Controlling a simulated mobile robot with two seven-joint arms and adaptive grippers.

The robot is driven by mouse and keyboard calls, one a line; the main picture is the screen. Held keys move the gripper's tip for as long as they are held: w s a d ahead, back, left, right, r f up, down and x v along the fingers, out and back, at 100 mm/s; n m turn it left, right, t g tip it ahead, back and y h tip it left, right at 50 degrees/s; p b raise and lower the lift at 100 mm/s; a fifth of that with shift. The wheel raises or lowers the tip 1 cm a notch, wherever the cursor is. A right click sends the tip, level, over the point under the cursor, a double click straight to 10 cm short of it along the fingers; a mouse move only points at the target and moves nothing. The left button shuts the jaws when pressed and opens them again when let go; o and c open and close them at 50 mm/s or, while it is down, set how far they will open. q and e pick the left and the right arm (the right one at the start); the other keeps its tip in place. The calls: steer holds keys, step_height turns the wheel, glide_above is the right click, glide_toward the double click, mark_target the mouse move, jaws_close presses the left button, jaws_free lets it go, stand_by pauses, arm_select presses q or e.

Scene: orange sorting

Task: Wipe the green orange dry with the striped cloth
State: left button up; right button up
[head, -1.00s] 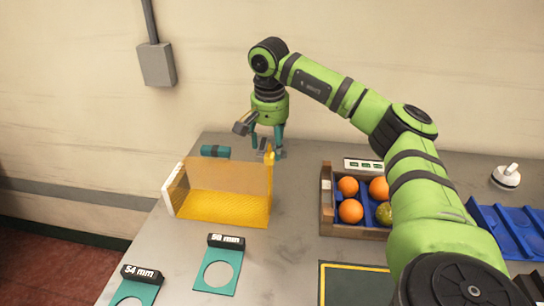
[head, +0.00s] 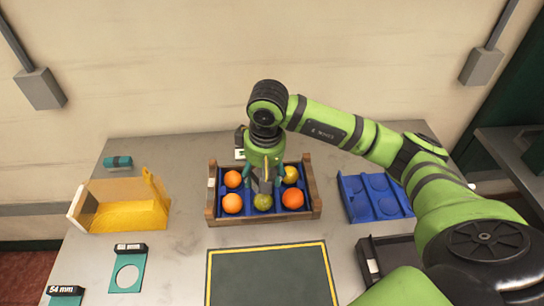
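My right gripper (head: 263,183) points down over the wooden crate (head: 212,210). Its two teal fingers stand apart, with something greyish and yellowish between them. I cannot tell whether that is a held cloth. A green orange (head: 263,202) lies in the front middle of the crate, just below the fingertips. I cannot tell whether they touch. I cannot clearly make out a striped cloth. My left gripper is not in view.
Several orange fruits (head: 232,204) share the crate. A yellow chute (head: 125,217) and a teal roll (head: 117,162) are at left. A blue tray (head: 378,197) is right, a dark mat (head: 268,278) in front. A ring gauge (head: 127,276) lies front left.

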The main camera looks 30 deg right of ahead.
mark_target(262, 196)
steer(key=shift+a+f, duration=0.1)
steer(key=shift+f, duration=0.3)
steer(key=shift+w+a+f+b, duration=0.1)
steer(key=shift+f+b, duration=0.2)
steer(key=shift+f, duration=0.35)
steer(key=shift+w+a+f+b, duration=0.1)
steer(key=shift+f+b, duration=0.15)
steer(key=shift+f, duration=0.35)
steer(key=shift+s+d+f+b, duration=0.15)
steer(key=shift+f+b, duration=0.15)
steer(key=shift+f, duration=0.65)
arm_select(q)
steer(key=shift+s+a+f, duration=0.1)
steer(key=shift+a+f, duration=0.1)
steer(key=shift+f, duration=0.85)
arm_select(e)
steer(key=shift+f, duration=0.35)
arm_select(q)
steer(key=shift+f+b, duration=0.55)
steer(key=shift+b, duration=0.1)
arm_select(e)
steer(key=shift+f, duration=0.45)
arm_select(q)
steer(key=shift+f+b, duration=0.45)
steer(key=shift+b, duration=0.05)
arm_select(e)
steer(key=shift+f, duration=0.1)
